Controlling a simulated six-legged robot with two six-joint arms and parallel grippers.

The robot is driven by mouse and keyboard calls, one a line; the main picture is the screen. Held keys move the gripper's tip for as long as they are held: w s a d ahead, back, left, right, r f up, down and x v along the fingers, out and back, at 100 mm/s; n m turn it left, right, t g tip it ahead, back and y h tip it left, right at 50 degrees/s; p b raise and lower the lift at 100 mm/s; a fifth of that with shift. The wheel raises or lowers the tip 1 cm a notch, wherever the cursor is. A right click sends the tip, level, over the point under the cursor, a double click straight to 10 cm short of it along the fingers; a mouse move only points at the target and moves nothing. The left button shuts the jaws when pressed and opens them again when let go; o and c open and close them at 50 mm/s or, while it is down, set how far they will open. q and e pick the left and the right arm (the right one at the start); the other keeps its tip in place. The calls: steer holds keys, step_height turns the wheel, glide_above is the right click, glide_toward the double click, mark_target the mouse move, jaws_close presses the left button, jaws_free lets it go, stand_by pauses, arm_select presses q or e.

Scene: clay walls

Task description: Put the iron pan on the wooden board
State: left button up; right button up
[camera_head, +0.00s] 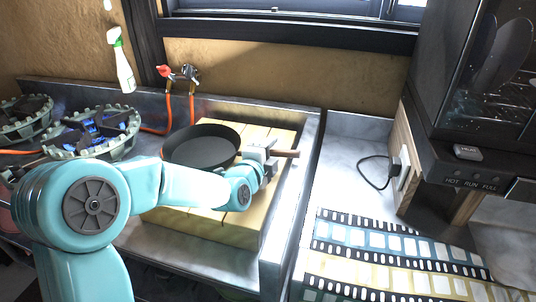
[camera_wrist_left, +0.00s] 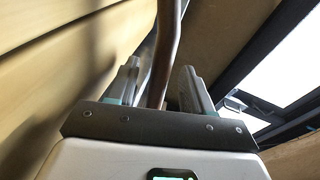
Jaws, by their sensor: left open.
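The black iron pan (camera_head: 200,147) rests on the light wooden board (camera_head: 262,130), over its back left part. Its brown handle (camera_head: 289,154) points right. My left gripper (camera_head: 270,155) is at the handle, beyond the pan's right side. In the left wrist view the handle (camera_wrist_left: 167,45) runs between the two open fingers of my left gripper (camera_wrist_left: 160,85), with a gap to the right finger. Whether the left finger touches it I cannot tell. My left forearm hides part of the pan's front edge and of the board. My right gripper is not in view.
The board lies in a metal-rimmed basin (camera_head: 314,150). Burners (camera_head: 105,128) stand at the left, and red-handled taps (camera_head: 180,75) behind the pan. A spray bottle (camera_head: 122,65) is at the back. A film-strip patterned mat (camera_head: 400,245) covers the right counter; bare counter (camera_head: 345,155) lies behind it.

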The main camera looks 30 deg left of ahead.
arm_select(q)
steer(key=s, duration=0.3)
steer(key=s+r, duration=0.1)
steer(key=s, duration=0.3)
steer(key=s+d+r, duration=0.1)
steer(key=s, duration=0.2)
steer(key=shift+s+r, duration=0.1)
steer(key=shift+s, duration=0.25)
steer(key=shift+s+d, duration=0.1)
steer(key=shift+s, duration=0.5)
